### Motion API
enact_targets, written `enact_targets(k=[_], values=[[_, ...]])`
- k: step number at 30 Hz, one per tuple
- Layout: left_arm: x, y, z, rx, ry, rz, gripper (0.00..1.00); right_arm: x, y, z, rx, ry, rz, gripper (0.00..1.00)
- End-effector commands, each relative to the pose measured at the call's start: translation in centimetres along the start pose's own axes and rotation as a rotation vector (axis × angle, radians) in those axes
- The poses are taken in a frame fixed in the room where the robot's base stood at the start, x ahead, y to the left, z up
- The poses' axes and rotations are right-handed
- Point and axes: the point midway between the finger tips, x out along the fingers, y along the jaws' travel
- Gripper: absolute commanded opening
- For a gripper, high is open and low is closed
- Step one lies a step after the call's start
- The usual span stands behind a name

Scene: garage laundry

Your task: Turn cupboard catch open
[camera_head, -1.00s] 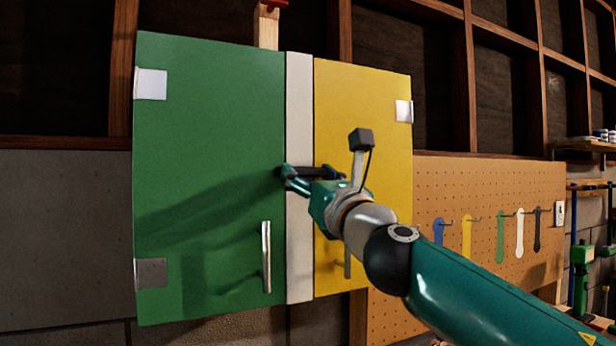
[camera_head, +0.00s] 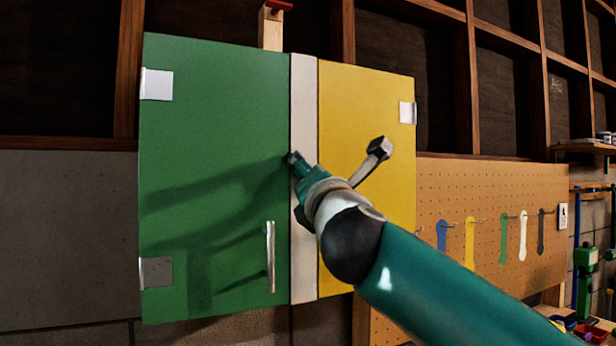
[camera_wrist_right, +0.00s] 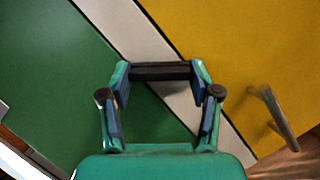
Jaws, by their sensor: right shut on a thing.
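A green cupboard door (camera_head: 215,120) and a yellow door (camera_head: 365,110) stand either side of a pale vertical strip (camera_head: 303,90). The dark bar-shaped catch (camera_wrist_right: 160,71) lies across the strip between my right fingertips in the right wrist view, slanted to the strip. My right gripper (camera_head: 297,183), also in the right wrist view (camera_wrist_right: 160,82), is shut on the catch by its two ends. In the head view the gripper and wrist hide the catch. Both doors look closed. My left gripper is not in view.
The green door has a metal handle (camera_head: 270,257), and the yellow door's handle (camera_wrist_right: 273,117) shows in the right wrist view. A pegboard (camera_head: 480,195) with several hanging tools is at the right. Wooden shelving stands behind and above.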

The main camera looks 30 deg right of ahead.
Motion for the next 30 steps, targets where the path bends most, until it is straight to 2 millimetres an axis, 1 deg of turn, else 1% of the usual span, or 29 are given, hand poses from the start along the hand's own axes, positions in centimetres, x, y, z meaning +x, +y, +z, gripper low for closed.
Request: enact_targets(k=[11,21,30], values=[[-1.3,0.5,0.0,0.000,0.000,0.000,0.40,0.1,0.3,0.3,0.332,-0.002,-0.138,0.28],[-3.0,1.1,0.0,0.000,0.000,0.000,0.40,0.1,0.3,0.5,0.617,-0.004,-0.258,0.28],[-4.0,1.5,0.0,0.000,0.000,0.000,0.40,0.1,0.2,0.4,0.785,-0.005,-0.329,0.28]])
